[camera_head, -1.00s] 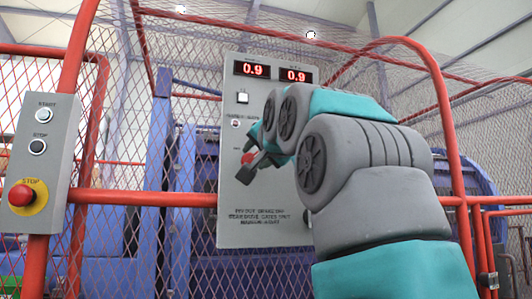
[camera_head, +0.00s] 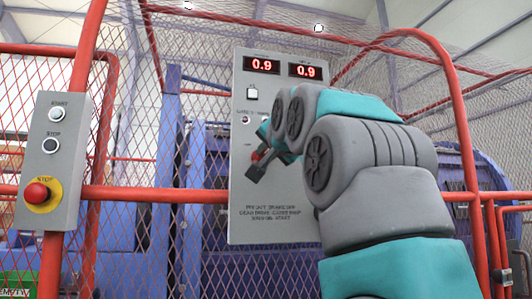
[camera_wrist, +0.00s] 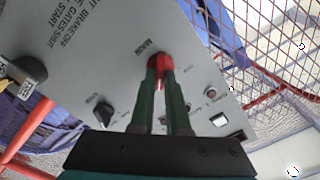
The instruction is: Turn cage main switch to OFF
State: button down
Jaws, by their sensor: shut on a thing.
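The cage main switch (camera_wrist: 158,62) is a red knob on the grey control panel (camera_head: 280,222), labelled MAIN in the wrist view. My gripper (camera_wrist: 159,80) is shut on this red knob, with one finger on each side of it. In the head view a bit of the red knob (camera_head: 257,156) shows by my gripper (camera_head: 258,166); my arm hides the rest. The knob's exact setting cannot be read.
The panel carries two red displays reading 0.9 (camera_head: 262,65), a white square button (camera_wrist: 219,119) and a black knob (camera_wrist: 103,112). A red-framed mesh fence surrounds it. A start/stop box with a red stop button (camera_head: 36,193) hangs at left.

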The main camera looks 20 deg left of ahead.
jog(key=shift+d+r, duration=0.1)
dwell(0.4)
jog(key=shift+n, duration=0.6)
jog(key=shift+r+n+p, duration=0.15)
jog(key=shift+n+p, duration=0.65)
jog(key=shift+n, duration=0.4)
jog(key=shift+s+a+n+p, duration=0.2)
jog(key=shift+n+p, duration=1.45)
jog(key=shift+n, duration=1.9)
jog(key=shift+s+a+n+p, duration=0.15)
jog(key=shift+n+p, duration=1.45)
jog(key=shift+n, duration=1.95)
jog(key=shift+w, duration=0.15)
jog(key=c, duration=0.9)
grip_release()
jog(key=shift+f, duration=0.2)
